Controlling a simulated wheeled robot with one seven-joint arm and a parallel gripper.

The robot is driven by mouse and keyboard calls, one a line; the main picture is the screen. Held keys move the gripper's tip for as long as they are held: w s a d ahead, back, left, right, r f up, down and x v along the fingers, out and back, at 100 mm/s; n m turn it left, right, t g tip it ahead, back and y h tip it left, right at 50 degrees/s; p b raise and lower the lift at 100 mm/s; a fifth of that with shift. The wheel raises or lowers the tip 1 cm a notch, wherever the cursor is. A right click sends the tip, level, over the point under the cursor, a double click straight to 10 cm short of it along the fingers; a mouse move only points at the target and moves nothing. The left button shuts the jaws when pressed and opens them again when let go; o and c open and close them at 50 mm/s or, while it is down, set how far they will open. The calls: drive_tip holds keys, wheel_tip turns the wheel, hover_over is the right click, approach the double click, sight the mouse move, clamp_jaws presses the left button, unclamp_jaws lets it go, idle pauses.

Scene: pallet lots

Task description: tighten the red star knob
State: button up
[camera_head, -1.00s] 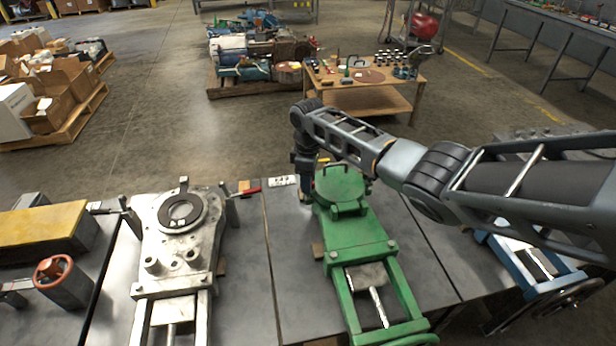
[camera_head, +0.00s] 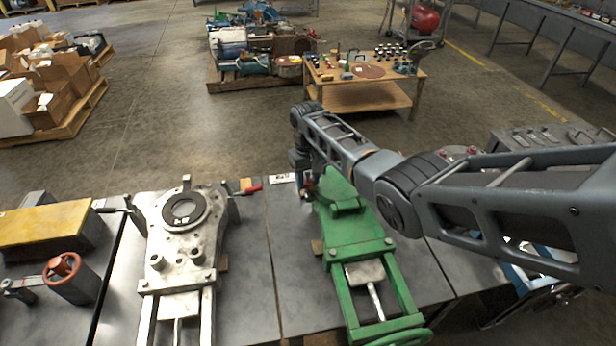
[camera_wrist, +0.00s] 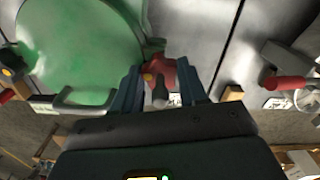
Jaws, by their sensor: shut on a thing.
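The red star knob (camera_wrist: 160,72) sits at the edge of the green machine fixture in the wrist view, with a small yellowish spot at its left. My gripper (camera_wrist: 160,88) is shut on it, one blue-grey finger on each side. In the head view my gripper (camera_head: 305,190) points down at the far left corner of the green fixture (camera_head: 352,235). A bit of red shows beside it there. The wrist view shows the fixture's round green plate (camera_wrist: 75,45). The lower part of the knob is partly hidden by the gripper.
A silver fixture (camera_head: 180,245) stands to the left, with a red-handled clamp (camera_head: 250,190) between. A yellow-topped block (camera_head: 45,224) and a red handwheel (camera_head: 62,266) are farther left. A wooden table (camera_head: 365,90) with small parts stands beyond open floor.

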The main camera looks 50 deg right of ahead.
drive_tip(key=shift+m, duration=1)
drive_tip(key=o, duration=1.1)
drive_tip(key=shift+c, duration=0.2)
drive_tip(key=shift+r+p, duration=0.3)
drive_tip(key=shift+r, duration=3.6)
